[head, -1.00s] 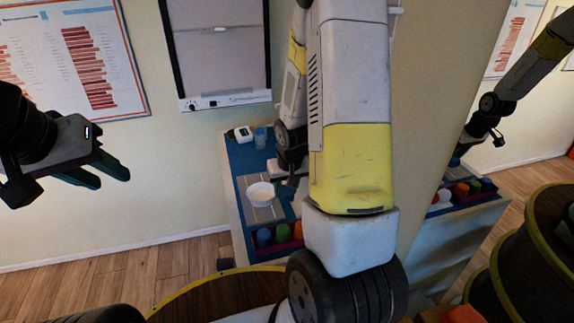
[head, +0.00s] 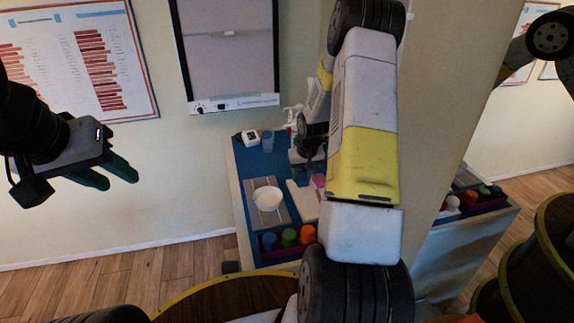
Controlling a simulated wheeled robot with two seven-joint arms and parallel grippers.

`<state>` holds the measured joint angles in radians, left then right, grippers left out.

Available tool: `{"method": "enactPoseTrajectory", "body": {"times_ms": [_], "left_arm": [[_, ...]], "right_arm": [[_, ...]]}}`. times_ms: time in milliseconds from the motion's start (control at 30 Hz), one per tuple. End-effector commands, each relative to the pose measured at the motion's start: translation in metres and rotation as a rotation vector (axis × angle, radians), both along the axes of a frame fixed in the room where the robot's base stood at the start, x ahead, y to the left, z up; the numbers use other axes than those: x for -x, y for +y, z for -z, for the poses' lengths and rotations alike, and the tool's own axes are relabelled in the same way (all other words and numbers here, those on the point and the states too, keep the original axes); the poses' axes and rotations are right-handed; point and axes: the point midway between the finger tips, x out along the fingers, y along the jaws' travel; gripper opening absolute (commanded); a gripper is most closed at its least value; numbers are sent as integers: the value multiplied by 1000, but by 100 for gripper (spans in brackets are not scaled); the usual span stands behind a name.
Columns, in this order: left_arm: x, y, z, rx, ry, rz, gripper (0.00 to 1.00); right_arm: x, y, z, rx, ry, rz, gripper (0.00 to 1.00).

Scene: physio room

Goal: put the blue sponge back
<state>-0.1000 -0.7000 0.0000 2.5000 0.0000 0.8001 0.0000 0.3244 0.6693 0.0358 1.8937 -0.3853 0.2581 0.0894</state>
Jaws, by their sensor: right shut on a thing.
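My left gripper (head: 114,180) is open and empty, held in front of the wall at the left, well away from the counter. My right gripper (head: 308,150) is over the right part of the blue-topped counter (head: 246,164), largely hidden behind my own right arm. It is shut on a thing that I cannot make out. I cannot pick out the blue sponge for certain in the head view.
On the counter stand a white bowl (head: 267,199) on a slatted board, a small white device (head: 250,138), a blue cup (head: 267,141) and a spray bottle. A purple tray (head: 285,256) holds blue, green and orange items. A mirror at right reflects the counter.

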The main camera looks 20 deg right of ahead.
Motion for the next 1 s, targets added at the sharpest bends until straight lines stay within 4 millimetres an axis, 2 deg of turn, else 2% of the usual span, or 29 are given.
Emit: {"method": "enactPoseTrajectory", "body": {"times_ms": [67, 400, 433, 467, 800, 933, 1000], "left_arm": [[0, 0, 0, 0, 0, 0, 36], [0, 0, 0, 0, 0, 0, 36], [0, 0, 0, 0, 0, 0, 36], [0, 0, 0, 0, 0, 0, 36], [0, 0, 0, 0, 0, 0, 36], [0, 0, 0, 0, 0, 0, 36], [0, 0, 0, 0, 0, 0, 36]], "right_arm": [[0, 0, 6, 0, -2, 1, 0], [0, 0, 10, 0, -1, 1, 0], [0, 0, 9, 0, -2, 1, 43], [0, 0, 9, 0, -2, 1, 46], [0, 0, 6, 0, -3, 1, 46], [3, 0, -8, 1, -4, 1, 46], [7, 0, -21, 2, -6, 1, 46]]}}
